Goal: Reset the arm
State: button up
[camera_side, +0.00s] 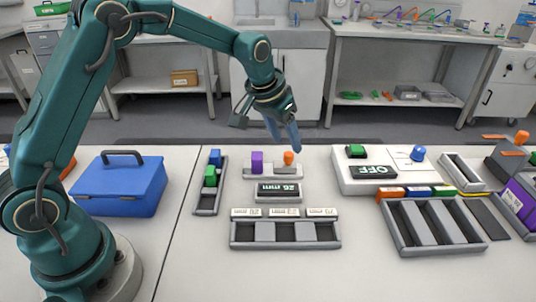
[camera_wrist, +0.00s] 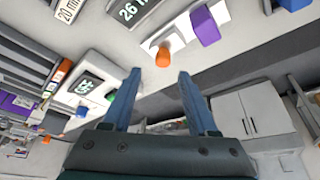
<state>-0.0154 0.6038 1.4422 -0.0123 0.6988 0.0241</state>
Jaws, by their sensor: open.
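My teal arm reaches over the white bench from the left. My gripper (camera_side: 286,134) hangs in the air above the middle of the bench, tilted, with blue fingers. In the wrist view my gripper (camera_wrist: 158,75) shows its two fingers spread apart with nothing between them. Below it stands an orange peg (camera_side: 289,158) beside a purple block (camera_side: 257,162) on a grey holder. The orange peg (camera_wrist: 163,57) and the purple block (camera_wrist: 205,27) appear beyond the fingertips in the wrist view, apart from them.
A display reading 26 (camera_side: 278,192) and a three-slot tray (camera_side: 285,245) sit in front. A blue case (camera_side: 120,187) and a narrow tray with green and blue blocks (camera_side: 209,197) are left. A device reading OFF (camera_side: 374,172) and a slotted rack (camera_side: 399,230) are right.

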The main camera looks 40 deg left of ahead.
jog(key=shift+r, duration=0.15)
jog(key=s+r+t, duration=0.3)
jog(key=s+r, duration=0.6)
jog(key=r, duration=0.4)
jog(key=s+f+g, duration=0.1)
jog(key=s+f, duration=0.2)
jog(key=s, duration=0.5)
jog(key=s+f+g, duration=0.1)
jog(key=s+f, duration=0.2)
jog(key=s, duration=0.5)
jog(key=shift+s+d, duration=0.2)
jog(key=shift+s, duration=0.15)
